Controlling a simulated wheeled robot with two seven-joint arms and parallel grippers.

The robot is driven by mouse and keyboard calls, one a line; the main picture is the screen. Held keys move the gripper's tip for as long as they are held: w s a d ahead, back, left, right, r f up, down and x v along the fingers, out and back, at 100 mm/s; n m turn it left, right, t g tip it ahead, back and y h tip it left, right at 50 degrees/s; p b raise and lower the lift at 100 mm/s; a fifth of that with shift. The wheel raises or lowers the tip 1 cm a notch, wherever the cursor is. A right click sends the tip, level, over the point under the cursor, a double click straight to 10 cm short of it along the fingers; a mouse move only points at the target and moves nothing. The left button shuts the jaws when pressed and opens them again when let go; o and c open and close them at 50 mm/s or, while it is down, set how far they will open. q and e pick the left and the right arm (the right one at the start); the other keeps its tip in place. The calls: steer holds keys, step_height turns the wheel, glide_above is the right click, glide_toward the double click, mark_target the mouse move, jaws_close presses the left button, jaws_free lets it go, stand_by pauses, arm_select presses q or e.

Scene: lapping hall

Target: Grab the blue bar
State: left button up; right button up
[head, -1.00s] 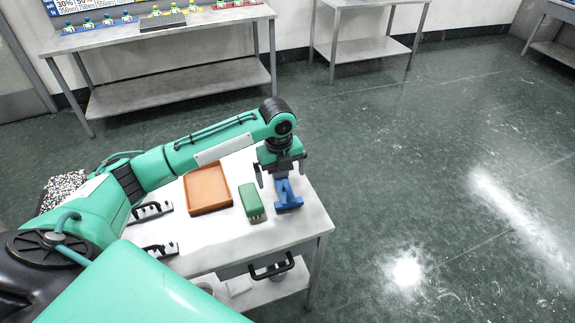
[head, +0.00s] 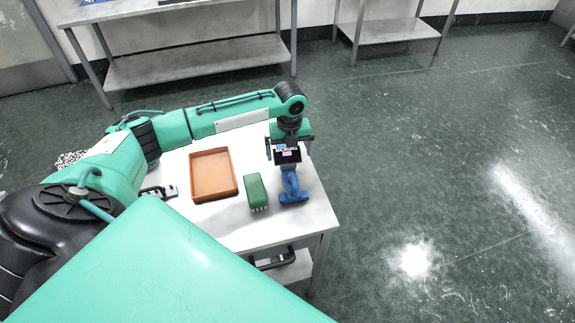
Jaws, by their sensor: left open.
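The blue bar (head: 292,188) lies on the white table near its right edge. It has a narrow middle and wider ends, and its far end is partly hidden by my gripper. My left gripper (head: 290,154) is open, pointing down over the far end of the bar. Its two dark fingers stand apart, one to each side of the bar's line. I cannot tell whether they touch the bar, but nothing is seen clamped.
A green block (head: 256,192) with pale studs or bristles stands just left of the bar. An orange tray (head: 236,182) sits further left on the white table (head: 220,229). Metal benches (head: 200,62) stand at the back. The floor to the right is clear.

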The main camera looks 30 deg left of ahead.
arm_select(q)
steer(key=f, duration=0.1)
steer(key=f+p, duration=0.1)
steer(key=f, duration=0.1)
steer(key=shift+s+a+f, duration=0.2)
steer(key=shift+a+f, duration=0.05)
steer(key=shift+f, duration=0.65)
steer(key=c, duration=1.4)
